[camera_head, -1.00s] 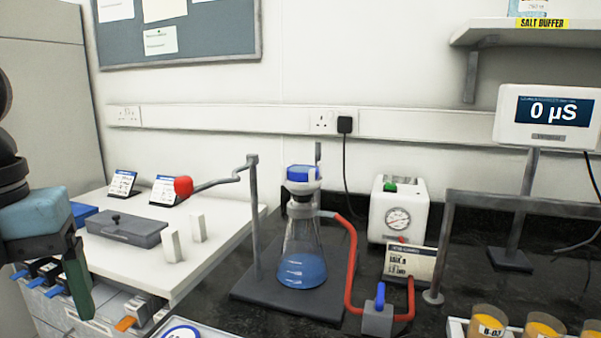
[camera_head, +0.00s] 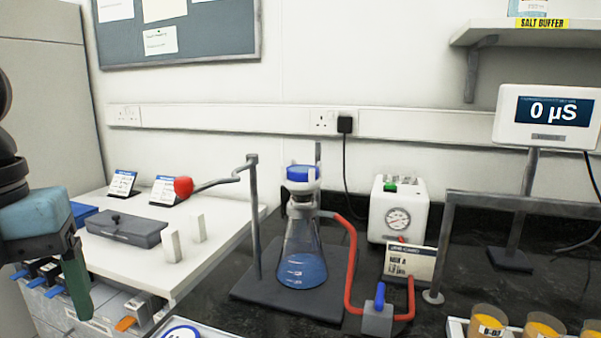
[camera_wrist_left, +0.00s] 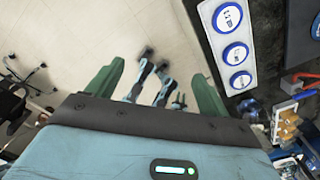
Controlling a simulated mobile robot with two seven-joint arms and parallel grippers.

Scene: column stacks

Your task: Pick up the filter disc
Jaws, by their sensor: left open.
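My left gripper (camera_head: 77,288) hangs at the lower left of the head view, beside the white bench and in front of its drawers. A white tray (camera_wrist_left: 211,38) at the upper right of that view carries round blue-and-white pieces (camera_wrist_left: 229,17); I cannot tell whether these are filter discs or printed marks. One round piece (camera_head: 182,332) shows at the bottom edge of the head view. My right gripper is not in view.
A flask (camera_head: 302,255) with blue liquid stands on a dark stand base, joined by a red hose (camera_head: 351,265) to a blue-handled valve (camera_head: 377,315). A grey lidded box (camera_head: 125,229) and two white blocks (camera_head: 173,245) sit on the white bench (camera_head: 150,270). Orange-filled cups stand lower right.

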